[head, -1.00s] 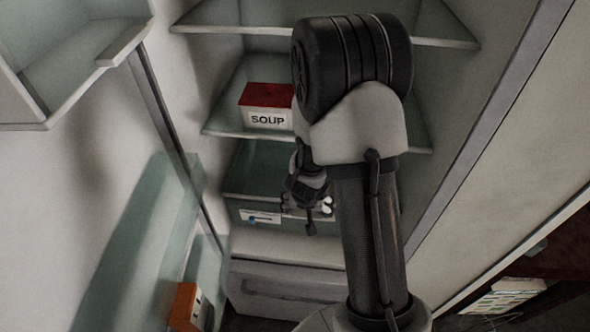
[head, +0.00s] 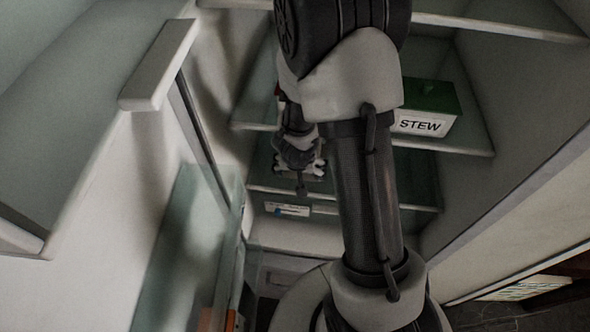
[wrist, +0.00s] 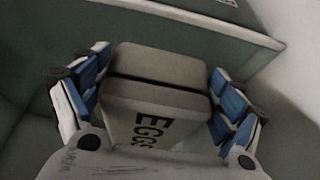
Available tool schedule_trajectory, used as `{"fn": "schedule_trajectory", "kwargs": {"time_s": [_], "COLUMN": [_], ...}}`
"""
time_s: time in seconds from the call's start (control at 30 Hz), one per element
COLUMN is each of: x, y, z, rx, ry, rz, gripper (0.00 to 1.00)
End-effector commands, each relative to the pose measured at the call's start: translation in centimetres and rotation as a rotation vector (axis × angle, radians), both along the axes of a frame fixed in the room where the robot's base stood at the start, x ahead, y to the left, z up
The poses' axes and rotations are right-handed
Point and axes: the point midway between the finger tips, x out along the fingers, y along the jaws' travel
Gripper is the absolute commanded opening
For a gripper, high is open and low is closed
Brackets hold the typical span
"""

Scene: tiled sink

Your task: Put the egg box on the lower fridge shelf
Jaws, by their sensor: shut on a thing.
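The egg box (wrist: 165,95) is a pale grey carton lettered "EGGS", seen large in the wrist view. My gripper (wrist: 158,98) is shut on it, with blue-padded fingers against its left and right sides. In the head view my gripper (head: 304,170) shows small beside my arm, and the box there is mostly hidden. The lower fridge shelf (head: 418,208) has a pale front edge. My gripper appears just above that edge in the picture; I cannot tell how far in it is. A pale shelf edge (wrist: 215,22) crosses beyond the box in the wrist view.
A stew box (head: 428,118) with a green lid stands on the shelf above, whose edge (head: 465,148) overhangs. A small label card (head: 287,210) sits below the lower shelf's edge. The open door with its bins (head: 160,70) is at left; the fridge side wall is at right.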

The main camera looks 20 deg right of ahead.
Motion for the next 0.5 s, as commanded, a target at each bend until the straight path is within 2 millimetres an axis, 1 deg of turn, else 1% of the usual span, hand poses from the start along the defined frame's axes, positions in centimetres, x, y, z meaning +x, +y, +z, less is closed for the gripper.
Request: {"fn": "schedule_trajectory", "kwargs": {"time_s": [0.03,0.2,0.3,0.5], "x": [0.1,-0.1,-0.1,-0.1], "y": [0.1,0.6,0.7,0.7], "z": [-1.0,-3.3,-3.7,-3.4], "rx": [-0.002,-0.001,-0.001,-0.001], "ry": [-0.002,-0.002,-0.002,-0.003], "rz": [0.0,-0.003,-0.005,-0.006], "gripper": [0.47,0.47,0.47,0.47]}}
